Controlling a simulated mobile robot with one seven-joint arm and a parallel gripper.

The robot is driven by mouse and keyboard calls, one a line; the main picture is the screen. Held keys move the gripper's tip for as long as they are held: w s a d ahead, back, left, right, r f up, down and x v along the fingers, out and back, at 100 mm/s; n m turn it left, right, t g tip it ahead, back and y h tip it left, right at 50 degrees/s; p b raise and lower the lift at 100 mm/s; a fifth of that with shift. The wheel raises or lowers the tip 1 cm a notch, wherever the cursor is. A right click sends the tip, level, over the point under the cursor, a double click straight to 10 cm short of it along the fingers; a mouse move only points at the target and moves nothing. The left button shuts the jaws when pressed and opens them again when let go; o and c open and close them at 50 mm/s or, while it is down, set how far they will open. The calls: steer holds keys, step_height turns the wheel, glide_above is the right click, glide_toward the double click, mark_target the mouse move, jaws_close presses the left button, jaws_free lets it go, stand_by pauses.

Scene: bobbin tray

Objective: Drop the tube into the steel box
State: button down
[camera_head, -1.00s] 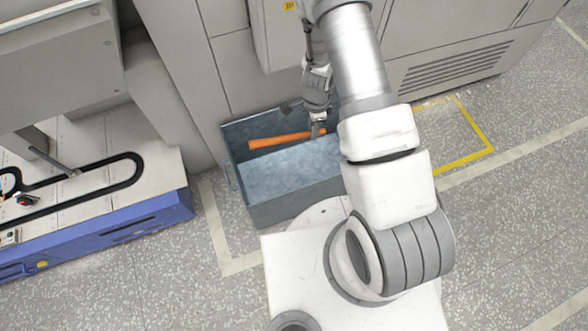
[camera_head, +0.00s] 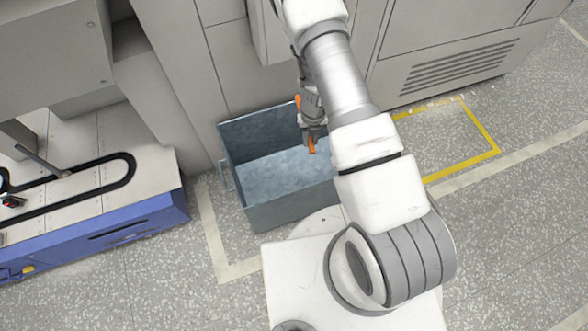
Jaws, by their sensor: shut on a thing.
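The steel box (camera_head: 232,147) is a blue-grey open bin on the floor against the machine front. Its inside shows bare metal in the part I can see; its right side is hidden behind my arm. The orange tube (camera_head: 311,146) shows as two short pieces, above and below my gripper (camera_head: 312,131), which covers its middle. My gripper is shut on the tube and holds it over the box opening, toward the right. The tube appears steeply angled in the picture. The fingertips are small and partly hidden.
A blue-based bench (camera_head: 110,237) with a black looped track (camera_head: 125,170) stands at the left. Grey machine cabinets (camera_head: 440,50) rise behind the box. Yellow tape (camera_head: 480,125) marks the floor at the right. Speckled floor is open at the left front.

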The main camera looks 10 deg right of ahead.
steer(key=shift+f+b, duration=2.45)
steer(key=shift+f, duration=0.55)
steer(key=c, duration=0.7)
jaws_free()
steer(key=shift+o, duration=0.2)
steer(key=shift+r, duration=0.1)
step_height(320, 180, up, 17)
steer(key=p, duration=0.6)
steer(key=shift+r, duration=0.2)
